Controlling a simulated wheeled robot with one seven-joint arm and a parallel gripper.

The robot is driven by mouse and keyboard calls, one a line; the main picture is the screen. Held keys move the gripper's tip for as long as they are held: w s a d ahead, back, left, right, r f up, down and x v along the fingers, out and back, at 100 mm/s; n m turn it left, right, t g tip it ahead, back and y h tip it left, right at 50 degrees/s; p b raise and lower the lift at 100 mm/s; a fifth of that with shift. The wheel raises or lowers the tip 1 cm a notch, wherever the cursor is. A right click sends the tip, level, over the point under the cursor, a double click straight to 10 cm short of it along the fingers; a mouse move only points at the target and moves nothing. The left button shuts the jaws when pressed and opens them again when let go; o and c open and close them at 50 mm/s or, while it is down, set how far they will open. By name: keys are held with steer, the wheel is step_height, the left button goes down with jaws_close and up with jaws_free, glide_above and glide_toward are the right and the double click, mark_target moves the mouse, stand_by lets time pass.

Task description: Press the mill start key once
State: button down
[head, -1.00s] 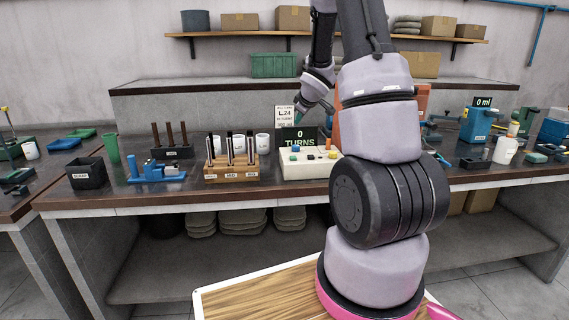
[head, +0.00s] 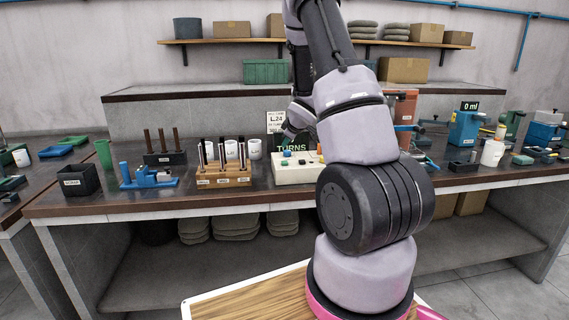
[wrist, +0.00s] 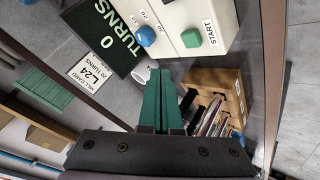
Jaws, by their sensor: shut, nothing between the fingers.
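The mill control box (head: 290,168) stands on the bench, cream coloured, with a dark display (wrist: 118,40) that reads 0 TURNS behind it. In the wrist view its START key is a green block (wrist: 191,38) beside the START label, and a blue knob or key (wrist: 145,36) is near it. My gripper (wrist: 160,72) has green fingers, shut together and empty. The fingertips are near the box edge, apart from the green key in the picture; the height gap cannot be told. In the head view my gripper (head: 286,137) is over the back of the box, partly hidden.
A wooden rack (head: 222,175) with upright rods stands left of the box, with white cups behind it. A mill card (head: 276,122) stands behind the box. Blue equipment (head: 466,128) stands to the right. Bare bench lies in front of the box.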

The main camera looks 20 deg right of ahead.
mark_target(286, 163)
steer(key=shift+f, duration=2.25)
steer(key=shift+f, duration=0.15)
steer(key=shift+f, duration=0.25)
steer(key=shift+f, duration=0.55)
stand_by(0.8)
steer(key=shift+r, duration=0.95)
steer(key=shift+r, duration=2.55)
